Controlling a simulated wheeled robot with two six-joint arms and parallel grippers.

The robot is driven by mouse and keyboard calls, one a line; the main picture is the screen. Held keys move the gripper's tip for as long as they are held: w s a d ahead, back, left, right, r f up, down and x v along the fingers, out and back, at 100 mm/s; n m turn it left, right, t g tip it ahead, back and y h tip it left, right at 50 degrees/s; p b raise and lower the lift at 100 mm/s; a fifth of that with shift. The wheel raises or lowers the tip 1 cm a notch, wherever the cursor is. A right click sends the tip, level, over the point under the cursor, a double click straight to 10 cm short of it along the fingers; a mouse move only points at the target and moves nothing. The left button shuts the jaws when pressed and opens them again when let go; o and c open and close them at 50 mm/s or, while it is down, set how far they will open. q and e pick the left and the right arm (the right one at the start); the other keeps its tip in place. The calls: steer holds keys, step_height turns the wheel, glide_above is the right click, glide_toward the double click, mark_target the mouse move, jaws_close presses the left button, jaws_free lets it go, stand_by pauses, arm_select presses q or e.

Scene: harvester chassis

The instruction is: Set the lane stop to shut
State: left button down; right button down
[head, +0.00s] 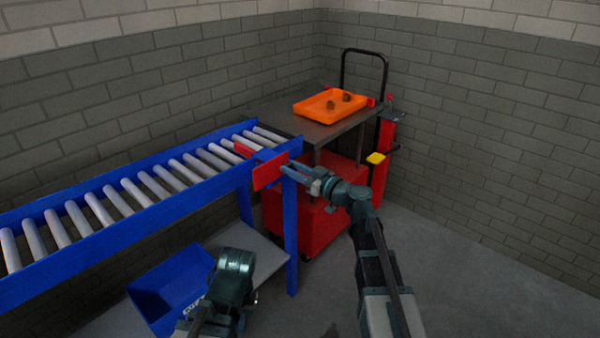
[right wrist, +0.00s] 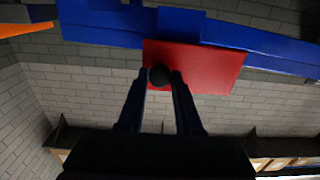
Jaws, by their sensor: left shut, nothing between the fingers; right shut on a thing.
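The lane stop is a red plate (head: 269,172) on the near side rail at the right end of the blue roller conveyor. A further red piece (head: 243,150) shows over the rollers behind it. In the right wrist view the red plate (right wrist: 212,68) carries a round black knob (right wrist: 160,75). My right gripper (head: 287,171) reaches it from the right; in its wrist view the fingers (right wrist: 160,80) are shut on the knob. My left gripper (head: 240,272) is low in front of the conveyor, shut and empty, its fingertips mostly hidden.
The roller conveyor (head: 100,232) runs from the left. A cart with a grey top (head: 300,125) and an orange tray (head: 301,113) holding small brown items stands just beyond its right end. A blue bin (head: 150,297) sits below. Open floor (head: 470,270) lies to the right.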

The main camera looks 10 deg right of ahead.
steer(key=c, duration=0.7)
jaws_free()
steer(key=shift+o, duration=0.2)
steer(key=v, duration=1.4)
